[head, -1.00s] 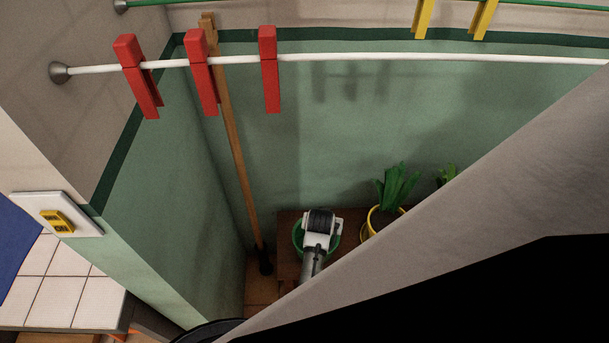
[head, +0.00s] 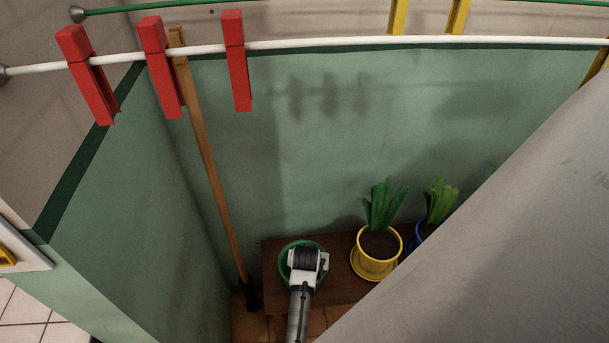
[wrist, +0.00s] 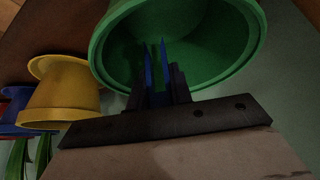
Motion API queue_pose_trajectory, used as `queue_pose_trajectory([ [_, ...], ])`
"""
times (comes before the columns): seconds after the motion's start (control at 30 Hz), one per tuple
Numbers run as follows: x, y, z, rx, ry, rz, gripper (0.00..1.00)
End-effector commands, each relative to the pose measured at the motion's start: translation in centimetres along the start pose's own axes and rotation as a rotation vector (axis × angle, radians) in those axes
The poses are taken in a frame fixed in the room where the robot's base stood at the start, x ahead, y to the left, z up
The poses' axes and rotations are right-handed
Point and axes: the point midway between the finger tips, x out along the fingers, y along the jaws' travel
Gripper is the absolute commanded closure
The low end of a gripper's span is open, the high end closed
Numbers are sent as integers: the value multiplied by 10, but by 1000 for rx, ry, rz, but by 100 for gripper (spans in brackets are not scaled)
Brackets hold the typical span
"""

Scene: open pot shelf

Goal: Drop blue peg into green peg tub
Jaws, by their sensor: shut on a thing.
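The green peg tub (head: 287,253) stands on a brown wooden shelf at the lower middle of the head view, with my arm's end over it. In the wrist view the tub (wrist: 240,50) fills the upper middle, its mouth facing my gripper (wrist: 158,75). My gripper is shut on the blue peg (wrist: 149,72), which shows as thin blue strips between the dark fingers. The peg and fingertips appear at or inside the tub's mouth. In the head view my wrist hides the fingers, the peg and much of the tub.
A yellow pot with a plant (head: 375,262) stands right of the tub, and a blue pot (head: 413,240) beyond it. A wooden pole (head: 212,175) leans at the left. Red pegs (head: 238,62) hang on a white rail (head: 330,43) above. The shelf (head: 340,285) has bare wood between pots.

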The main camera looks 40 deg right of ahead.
Motion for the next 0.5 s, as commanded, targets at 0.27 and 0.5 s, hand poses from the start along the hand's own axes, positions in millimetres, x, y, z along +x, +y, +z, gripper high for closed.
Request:
queue_pose_trajectory([
  [0.27, -1, 0, 0, 0, 0, 0, 57],
  [0.5, -1, 0, 0, 0, 0, 0, 53],
])
